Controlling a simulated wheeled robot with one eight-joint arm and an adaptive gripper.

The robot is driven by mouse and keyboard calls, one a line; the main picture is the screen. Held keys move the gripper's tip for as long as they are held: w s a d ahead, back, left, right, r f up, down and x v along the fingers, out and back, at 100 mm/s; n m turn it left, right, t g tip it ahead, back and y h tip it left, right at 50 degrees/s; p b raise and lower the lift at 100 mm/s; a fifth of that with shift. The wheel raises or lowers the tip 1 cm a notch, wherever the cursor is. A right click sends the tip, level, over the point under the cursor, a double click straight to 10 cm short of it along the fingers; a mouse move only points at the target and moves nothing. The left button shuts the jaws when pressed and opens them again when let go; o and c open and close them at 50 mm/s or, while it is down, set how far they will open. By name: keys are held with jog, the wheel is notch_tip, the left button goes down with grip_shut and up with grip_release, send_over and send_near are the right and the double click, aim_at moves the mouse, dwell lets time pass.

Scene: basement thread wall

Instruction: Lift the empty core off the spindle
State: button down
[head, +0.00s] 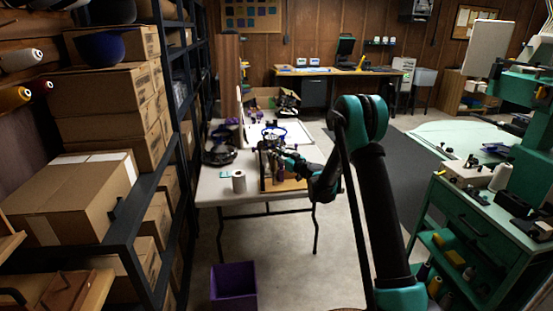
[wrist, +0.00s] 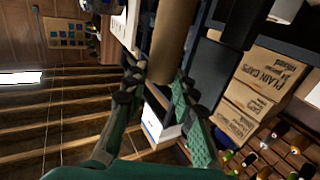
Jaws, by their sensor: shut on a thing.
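In the wrist view, a plain brown tube, the core (wrist: 174,42), stands between the fingertips of my gripper (wrist: 158,92). The dark pads lie on either side of its lower end, and the gripper is shut on it. No thread shows on the tube. In the head view, my gripper (head: 274,150) is over the white folding table, above a wooden board (head: 284,184). There the core is too small and covered to make out. I cannot pick out the spindle in either view, so I cannot tell whether the core is still around it.
A purple bin (head: 234,287) is on the floor in front. Shelves of cardboard boxes (head: 70,200) line the left. A green machine cart (head: 478,215) stands at the right.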

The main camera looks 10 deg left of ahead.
jog(key=shift+r, duration=2.7)
notch_tip(320, 180, up, 4)
